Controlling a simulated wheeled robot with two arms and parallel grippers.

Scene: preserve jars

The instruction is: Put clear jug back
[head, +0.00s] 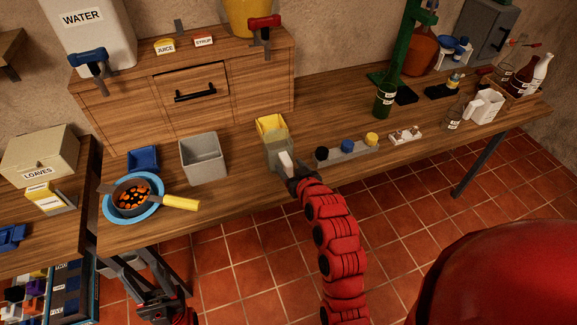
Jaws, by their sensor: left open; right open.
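A greyish see-through jug with a pale handle (278,152), which looks like the clear jug, stands on the wooden bench in front of a yellow tray (270,125). My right gripper (291,172) is at the jug's handle, on its near side. It is open; I cannot tell whether its fingers touch the handle. My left gripper (142,268) is open and empty, low in front of the bench's left end, below the blue bowl.
A grey bin (203,157) and a blue bowl (133,198) with a pan stand left of the jug. A grey rack with coloured knobs (347,149) is close on the right. A white jug (486,106) and bottles stand far right. Bare bench lies behind the rack.

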